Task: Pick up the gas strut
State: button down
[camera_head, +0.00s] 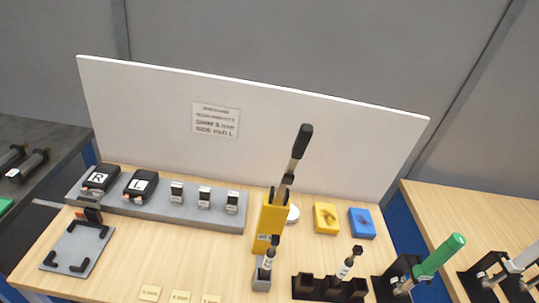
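I cannot tell for sure which thing is the gas strut. Two dark cylinders with lighter ends lie on the dark bench at the left edge; the nearer dark cylinder (30,165) shows more fully, and the other is cut by the frame. A long tool with a black grip and silver shaft (303,142) stands tilted in a yellow holder (270,222) near the middle of the wooden table. At the right edge, a silver rod-like part (520,261) rests in a black stand, partly cut off. My gripper is not in view.
A white board (250,120) stands behind the wooden table. A grey rack (210,215) holds black R and L blocks. A green-handled tool (440,257), a black socket tray (318,288), and yellow (326,218) and blue (361,223) blocks stand right.

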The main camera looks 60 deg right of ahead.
aim_at(271, 253)
jog(key=z, duration=1.6)
jog(key=k, duration=0.4)
jog(key=u, duration=0.35)
